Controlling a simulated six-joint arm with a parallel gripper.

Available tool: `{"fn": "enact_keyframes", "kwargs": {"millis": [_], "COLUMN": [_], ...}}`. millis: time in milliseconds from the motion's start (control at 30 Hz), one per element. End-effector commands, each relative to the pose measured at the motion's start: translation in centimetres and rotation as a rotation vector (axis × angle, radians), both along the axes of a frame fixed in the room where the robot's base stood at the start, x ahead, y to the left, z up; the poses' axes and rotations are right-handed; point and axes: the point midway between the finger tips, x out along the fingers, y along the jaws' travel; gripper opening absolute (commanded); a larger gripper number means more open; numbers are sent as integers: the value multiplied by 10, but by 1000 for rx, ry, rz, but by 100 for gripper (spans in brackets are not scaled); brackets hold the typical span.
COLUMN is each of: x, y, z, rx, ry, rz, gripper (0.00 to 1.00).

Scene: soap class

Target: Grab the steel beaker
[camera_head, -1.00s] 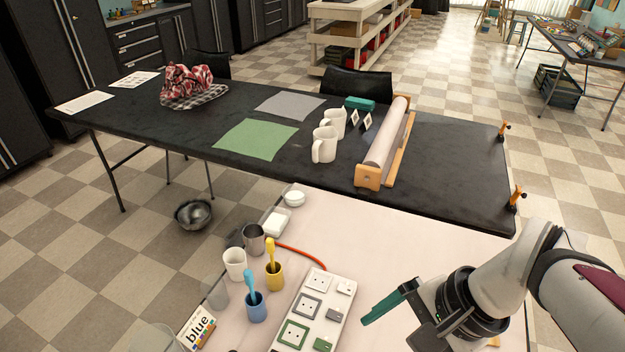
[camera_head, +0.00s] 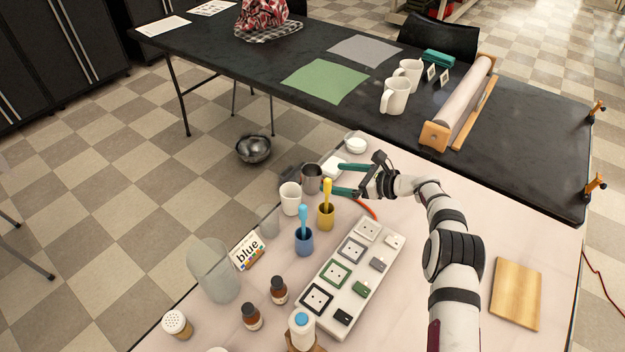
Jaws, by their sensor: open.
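The steel beaker (camera_head: 311,178) is a small grey metal cup standing upright near the far left edge of the pale table (camera_head: 462,222). My gripper (camera_head: 340,179) is open, with its two green fingers pointing left toward the beaker. One finger lies on the far side and one on the near side at the beaker's right. I cannot tell whether the fingertips touch it or how far they reach around it.
A white cup (camera_head: 290,198) stands close in front of the beaker. A socket strip (camera_head: 350,275) and wooden board (camera_head: 516,293) lie nearer.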

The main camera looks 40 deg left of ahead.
Motion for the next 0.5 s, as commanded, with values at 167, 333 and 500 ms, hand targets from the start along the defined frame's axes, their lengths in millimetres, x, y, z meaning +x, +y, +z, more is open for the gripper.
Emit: {"fn": "enact_keyframes", "kwargs": {"millis": [167, 333, 500], "x": [-4, -5, -6], "y": [28, 53, 59], "z": [-4, -11, -12], "rx": [1, 0, 0], "ry": [-2, -2, 0], "rz": [3, 1, -1], "gripper": [100, 100, 100]}}
